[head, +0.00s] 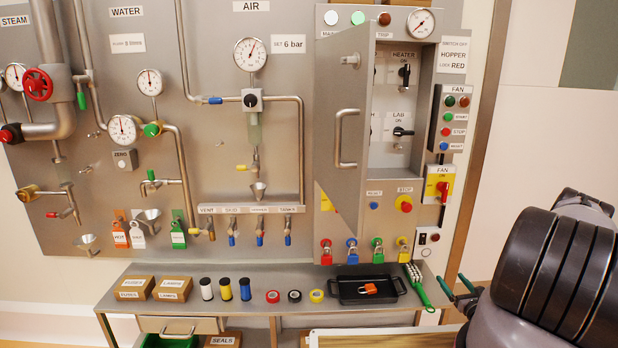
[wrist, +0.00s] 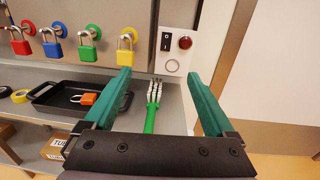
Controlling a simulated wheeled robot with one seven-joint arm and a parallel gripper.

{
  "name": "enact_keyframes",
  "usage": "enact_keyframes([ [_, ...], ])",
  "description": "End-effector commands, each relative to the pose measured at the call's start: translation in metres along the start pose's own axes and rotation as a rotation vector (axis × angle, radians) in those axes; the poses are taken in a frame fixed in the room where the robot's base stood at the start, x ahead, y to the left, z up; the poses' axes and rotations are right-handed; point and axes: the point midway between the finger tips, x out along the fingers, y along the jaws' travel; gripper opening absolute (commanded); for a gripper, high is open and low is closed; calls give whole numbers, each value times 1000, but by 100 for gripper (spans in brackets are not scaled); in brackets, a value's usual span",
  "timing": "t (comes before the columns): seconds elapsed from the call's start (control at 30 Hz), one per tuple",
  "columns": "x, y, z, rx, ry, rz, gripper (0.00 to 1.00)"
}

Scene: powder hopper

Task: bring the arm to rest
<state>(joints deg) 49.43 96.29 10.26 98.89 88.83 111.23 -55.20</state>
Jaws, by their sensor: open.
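My gripper (wrist: 164,105) is open in the wrist view, its two green fingers spread wide with nothing between them touching either one. It hangs near the right end of the bench. A brush with a green handle (wrist: 150,119) lies on the bench beyond the fingers and shows between them. In the head view my gripper (head: 466,289) is at the right, its green fingertips just right of the brush (head: 416,285). My dark arm covers the lower right of the head view.
A black tray (head: 345,291) on the bench holds an orange padlock (head: 369,289). Red, blue, green and yellow padlocks hang above it. A grey cabinet door (head: 345,130) stands open. Spools, tape rolls and boxes line the bench (head: 255,268). The wall at right is bare.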

Motion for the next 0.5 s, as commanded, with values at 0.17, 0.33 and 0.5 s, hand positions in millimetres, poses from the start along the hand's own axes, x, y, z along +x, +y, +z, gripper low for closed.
enact_keyframes([
  [0.17,14,3,25,-25,-18,68,89],
  [0.33,31,13,60,-60,-41,169,89],
  [0.5,51,32,110,-114,-67,312,89],
])
